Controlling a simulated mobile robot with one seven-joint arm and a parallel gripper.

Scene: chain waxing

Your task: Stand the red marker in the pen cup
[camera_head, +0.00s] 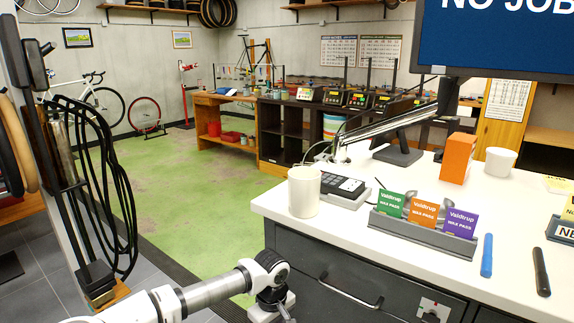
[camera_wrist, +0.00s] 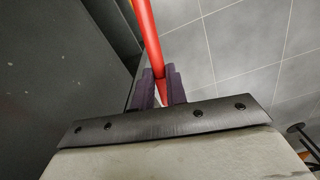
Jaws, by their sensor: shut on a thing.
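In the wrist view the red marker (camera_wrist: 148,35) is held between the two dark fingers of my gripper (camera_wrist: 160,88), its long end reaching up and away from them. Grey floor tiles and a dark panel lie behind it. In the head view only my wrist and part of the gripper body show, at the bottom edge beside the counter's front; the fingers and marker are not visible there. An off-white cylindrical cup (camera_head: 304,193) stands upright on the counter's near left corner. I see no pens in it; its inside is mostly hidden. My gripper is lower than the countertop, apart from the cup.
The white counter (camera_head: 365,240) carries a grey device (camera_head: 343,190), a rack of wax pass cards (camera_head: 424,234), a blue marker (camera_head: 487,255), a black marker (camera_head: 541,271), an orange box (camera_head: 457,158) and a white pot (camera_head: 500,161). A monitor (camera_head: 495,40) overhangs the right. Dark drawers (camera_head: 340,286) face my arm.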

